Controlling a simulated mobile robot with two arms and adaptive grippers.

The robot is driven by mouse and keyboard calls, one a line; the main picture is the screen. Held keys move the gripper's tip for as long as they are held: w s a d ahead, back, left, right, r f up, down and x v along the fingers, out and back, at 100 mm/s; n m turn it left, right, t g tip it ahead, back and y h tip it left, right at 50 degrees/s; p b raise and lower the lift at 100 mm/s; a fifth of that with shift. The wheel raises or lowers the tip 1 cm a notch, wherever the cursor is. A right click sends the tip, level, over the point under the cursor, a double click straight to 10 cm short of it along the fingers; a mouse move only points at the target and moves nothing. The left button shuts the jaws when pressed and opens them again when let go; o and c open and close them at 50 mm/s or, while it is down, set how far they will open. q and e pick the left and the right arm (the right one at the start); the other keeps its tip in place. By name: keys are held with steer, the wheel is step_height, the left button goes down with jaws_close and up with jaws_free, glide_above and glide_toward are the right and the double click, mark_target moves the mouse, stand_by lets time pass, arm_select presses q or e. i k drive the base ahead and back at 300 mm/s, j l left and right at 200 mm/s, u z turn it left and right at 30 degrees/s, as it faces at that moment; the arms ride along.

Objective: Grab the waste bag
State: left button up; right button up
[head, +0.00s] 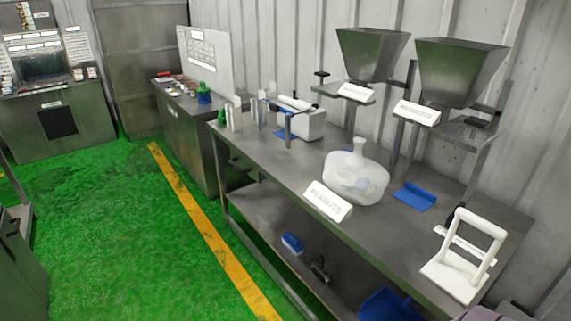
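A whitish, translucent bag (368,188) with a round body and a narrow upright neck stands on the metal table (285,170) in the head view. It is the only bag-like thing I see, and something faintly bluish shows in its lower part. A white "PEANUTS" sign (328,201) stands close in front of it, at its lower left. Neither of my grippers is in view, and nothing is touching the bag from my side.
Two metal hoppers (370,55) (458,73) stand behind the bag. A blue scoop (414,197) lies to its right, and a white frame stand (463,258) is at the near right. A white machine (300,121) is farther left. Green floor (130,245) is clear left of the table.

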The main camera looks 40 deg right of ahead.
mark_target(358, 180)
steer(key=i+j+z, duration=0.2)
steer(key=i, duration=0.35)
steer(key=i+j+z, duration=0.2)
steer(key=i, duration=0.35)
steer(key=l, duration=0.1)
